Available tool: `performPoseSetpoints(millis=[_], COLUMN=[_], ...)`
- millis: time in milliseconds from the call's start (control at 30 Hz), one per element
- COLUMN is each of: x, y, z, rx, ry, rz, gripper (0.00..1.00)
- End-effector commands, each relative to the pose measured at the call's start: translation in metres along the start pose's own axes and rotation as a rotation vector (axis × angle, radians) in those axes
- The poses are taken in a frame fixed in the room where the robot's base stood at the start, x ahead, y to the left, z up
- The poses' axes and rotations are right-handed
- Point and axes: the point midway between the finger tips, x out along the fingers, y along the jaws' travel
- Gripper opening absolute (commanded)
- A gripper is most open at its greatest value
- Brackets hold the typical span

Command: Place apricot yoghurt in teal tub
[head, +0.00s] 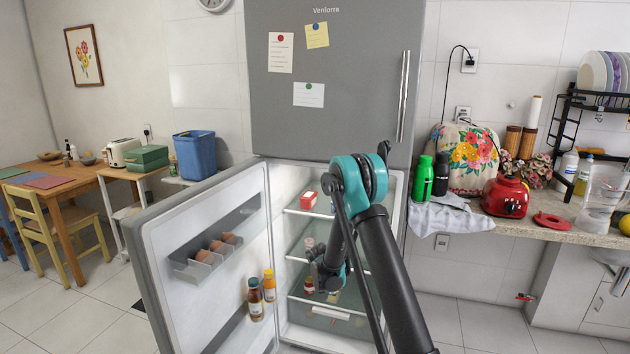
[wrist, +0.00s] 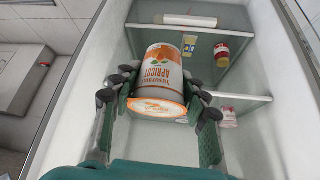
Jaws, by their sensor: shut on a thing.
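The apricot yoghurt (wrist: 160,75), a white and orange tub labelled APRICOT, is between the fingers of my gripper (wrist: 163,92) in the wrist view. The fingers are shut on its sides, and its orange lid end faces the camera. In the head view my gripper (head: 328,278) is inside the open fridge, largely behind my arm, and I cannot make out the yoghurt there. No tub is clearly teal.
The fridge door (head: 205,260) stands wide open to the left, with eggs and two bottles on it. Fridge shelves (head: 310,255) hold a red and white box (head: 308,201) and jars.

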Motion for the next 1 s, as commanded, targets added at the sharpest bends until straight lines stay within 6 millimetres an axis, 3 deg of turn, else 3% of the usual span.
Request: performPoseSetpoints(millis=[300,600,800,1000], x=[-0.052,-0.103,-0.130,-0.143], y=[0.056,0.107,0.133,0.145], z=[-0.032,-0.049,-0.053,-0.054], rx=[-0.163,-0.313,-0.390,-0.429], ry=[0.000,0.000,0.001,0.000], rz=[-0.106,-0.203,-0.252,-0.276], gripper=[0.12,0.12,0.12,0.12])
